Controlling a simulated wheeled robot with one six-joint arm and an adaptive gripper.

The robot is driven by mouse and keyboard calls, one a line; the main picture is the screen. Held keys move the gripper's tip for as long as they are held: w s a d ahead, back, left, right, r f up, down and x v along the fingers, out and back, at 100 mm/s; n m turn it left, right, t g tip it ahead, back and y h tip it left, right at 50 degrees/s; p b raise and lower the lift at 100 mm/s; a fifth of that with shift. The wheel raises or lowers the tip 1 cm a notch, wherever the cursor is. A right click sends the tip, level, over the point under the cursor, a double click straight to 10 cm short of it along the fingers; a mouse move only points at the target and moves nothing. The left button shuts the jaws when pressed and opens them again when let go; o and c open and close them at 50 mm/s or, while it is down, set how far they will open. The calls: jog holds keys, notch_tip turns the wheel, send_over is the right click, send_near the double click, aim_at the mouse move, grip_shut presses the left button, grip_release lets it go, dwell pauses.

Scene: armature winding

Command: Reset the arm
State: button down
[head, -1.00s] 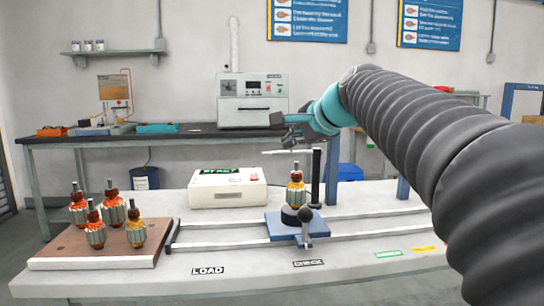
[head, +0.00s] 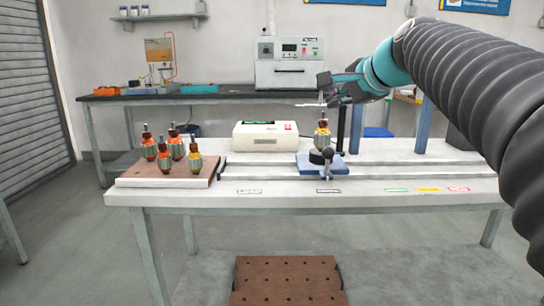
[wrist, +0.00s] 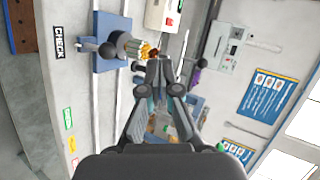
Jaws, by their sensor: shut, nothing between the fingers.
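My gripper (head: 334,88) is at the end of my raised arm, up and to the right of the table's middle in the head view. It is empty and its fingers are together, as the wrist view (wrist: 160,65) also shows. An armature (head: 322,134) with copper windings stands upright on a blue fixture (head: 309,165) on the rails, a little below my gripper. In the wrist view that armature (wrist: 140,48) lies just beyond the fingertips. I cannot tell whether they touch.
Several armatures stand on a brown board (head: 128,172) at the table's left. A white tester box (head: 265,136) sits behind the rails (head: 440,164). A black post (head: 340,132) stands beside the fixture. A brown perforated board (head: 288,280) is low in front. The floor at left is clear.

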jog(key=s+d+f+n+g+h, duration=0.1)
jog(key=s+f+n+g, duration=0.15)
jog(key=f, duration=0.55)
jog(key=s+d+f+n+g+h, duration=0.1)
jog(key=s+f+n, duration=0.25)
jog(key=f, duration=0.45)
jog(key=s+f+n+g+h, duration=0.1)
jog(key=s+f+n, duration=0.2)
jog(key=s+f, duration=0.5)
jog(key=s+f+n+g+h, duration=0.1)
jog(key=s+f+n, duration=0.3)
jog(key=s+f, duration=0.5)
jog(key=s, duration=0.6)
jog(key=shift+s+f+g+h, duration=0.2)
jog(key=shift+f+g+h, duration=0.1)
jog(key=shift+g, duration=0.05)
